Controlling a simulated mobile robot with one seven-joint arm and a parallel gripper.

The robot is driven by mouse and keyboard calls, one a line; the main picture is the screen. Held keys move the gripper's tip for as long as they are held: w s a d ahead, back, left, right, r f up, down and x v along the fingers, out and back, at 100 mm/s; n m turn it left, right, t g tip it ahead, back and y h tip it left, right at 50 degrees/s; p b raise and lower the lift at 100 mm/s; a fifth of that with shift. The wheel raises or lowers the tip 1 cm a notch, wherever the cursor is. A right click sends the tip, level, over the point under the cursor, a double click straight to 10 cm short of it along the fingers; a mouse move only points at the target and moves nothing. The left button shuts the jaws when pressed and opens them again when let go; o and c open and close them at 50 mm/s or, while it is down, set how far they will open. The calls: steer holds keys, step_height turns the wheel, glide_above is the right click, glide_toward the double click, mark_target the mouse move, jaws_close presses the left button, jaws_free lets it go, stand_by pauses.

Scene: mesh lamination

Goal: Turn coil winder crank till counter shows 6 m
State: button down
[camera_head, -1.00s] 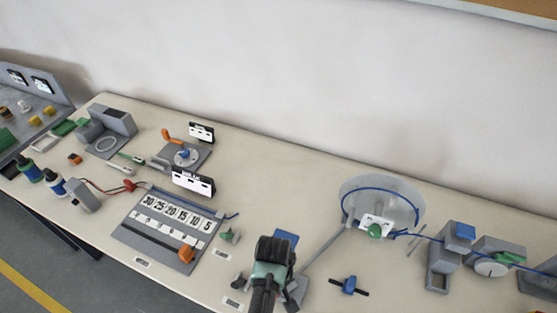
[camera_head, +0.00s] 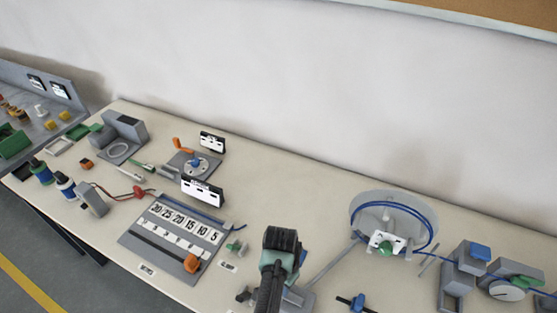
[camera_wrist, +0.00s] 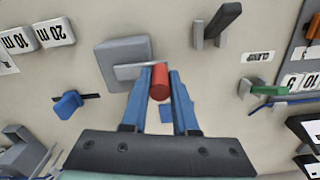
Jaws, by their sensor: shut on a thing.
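The red crank handle (camera_wrist: 160,82) is a short cylinder on a thin metal crank arm (camera_wrist: 126,71). The arm sits on a grey square block (camera_wrist: 118,62) in the wrist view. My gripper (camera_wrist: 161,74) is shut on the handle, with a blue finger on each side. In the head view my wrist and gripper (camera_head: 280,255) hide the handle and most of the crank's block. A clear round reel (camera_head: 368,207) with blue cable (camera_head: 436,225) stands to the right. On its front are a white plate (camera_head: 375,240) and a green knob (camera_head: 385,250). I cannot read any counter value.
A blue-handled tool (camera_head: 357,302) lies right of my gripper. Grey fixtures (camera_head: 463,270) and a dial (camera_head: 507,290) stand farther right. A numbered grey board (camera_head: 135,238) is at left. The wrist view shows "20 m" and "10 m" blocks (camera_wrist: 53,32). Bare table lies along the wall.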

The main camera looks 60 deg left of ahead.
steer(key=shift+w+a+m+b, duration=0.1)
steer(key=shift+w+m+b, duration=0.2)
steer(key=shift+w+m, duration=0.95)
steer(key=shift+w+a+m+b, duration=0.1)
steer(key=shift+w+m+b, duration=0.2)
steer(key=shift+m, duration=1.9)
steer(key=shift+w+a+m+b, duration=0.1)
steer(key=shift+w+m+b, duration=0.15)
steer(key=shift+w+m, duration=1)
steer(key=shift+s+d+m, duration=0.1)
steer(key=shift+s+m, duration=0.35)
steer(key=shift+m, duration=0.15)
steer(key=c, duration=0.7)
jaws_free()
steer(key=shift+r, duration=0.1)
step_height(320, 180, up, 13)
steer(key=shift+f+b, duration=0.1)
steer(key=shift+b, duration=0.65)
